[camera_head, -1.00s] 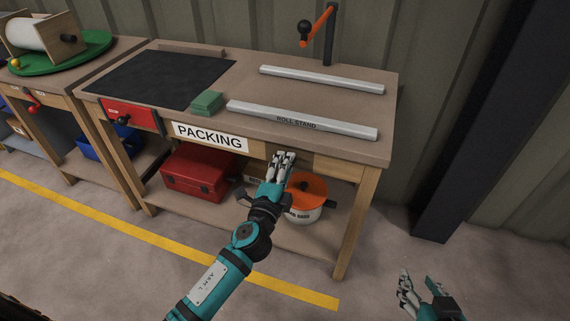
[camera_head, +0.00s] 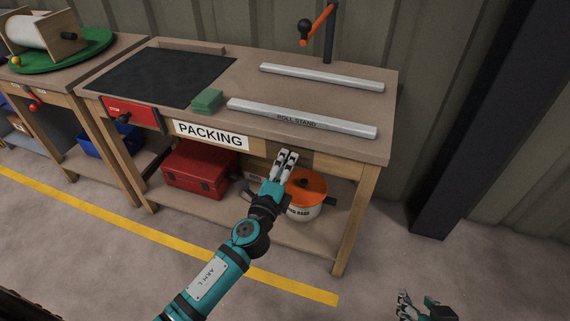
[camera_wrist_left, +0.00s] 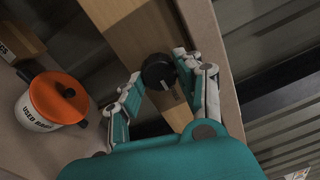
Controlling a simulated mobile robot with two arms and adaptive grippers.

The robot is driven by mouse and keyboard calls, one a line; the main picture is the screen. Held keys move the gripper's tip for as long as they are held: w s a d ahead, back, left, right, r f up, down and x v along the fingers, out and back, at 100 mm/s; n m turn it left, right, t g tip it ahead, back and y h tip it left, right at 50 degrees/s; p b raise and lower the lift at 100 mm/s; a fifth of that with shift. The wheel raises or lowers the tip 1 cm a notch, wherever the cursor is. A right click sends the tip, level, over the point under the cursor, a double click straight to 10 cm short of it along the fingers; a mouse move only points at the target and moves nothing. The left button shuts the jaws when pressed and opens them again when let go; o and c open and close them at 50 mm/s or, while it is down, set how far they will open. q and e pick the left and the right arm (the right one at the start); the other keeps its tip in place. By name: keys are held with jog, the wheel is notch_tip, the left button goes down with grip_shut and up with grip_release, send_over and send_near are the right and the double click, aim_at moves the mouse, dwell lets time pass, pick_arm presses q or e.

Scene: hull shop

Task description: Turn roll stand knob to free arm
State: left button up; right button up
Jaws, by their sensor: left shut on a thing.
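The roll stand knob (camera_wrist_left: 158,72) is a black round knob with a pale mark, on the wooden front rail of the packing bench, seen in the left wrist view. My left gripper (camera_wrist_left: 157,68) has its fingers on either side of the knob and is shut on it. In the head view my left gripper (camera_head: 286,158) reaches the bench's front edge and hides the knob. My right gripper (camera_head: 417,304) is open and empty, low at the right.
Two pale roll stand rails (camera_head: 300,119) lie on the packing bench (camera_head: 230,85), with a green block (camera_head: 207,100) beside them. Below are a red toolbox (camera_head: 203,168) and an orange-lidded pot (camera_head: 308,190). A dark column (camera_head: 470,130) stands at right. The floor in front is clear.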

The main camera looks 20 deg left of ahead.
pick_arm(q)
jog(key=o, duration=1.1)
jog(key=shift+d, duration=0.1)
jog(key=shift+o, duration=0.2)
jog(key=s, duration=1.2)
jog(key=shift+a+f, duration=0.25)
jog(key=shift+f, duration=0.05)
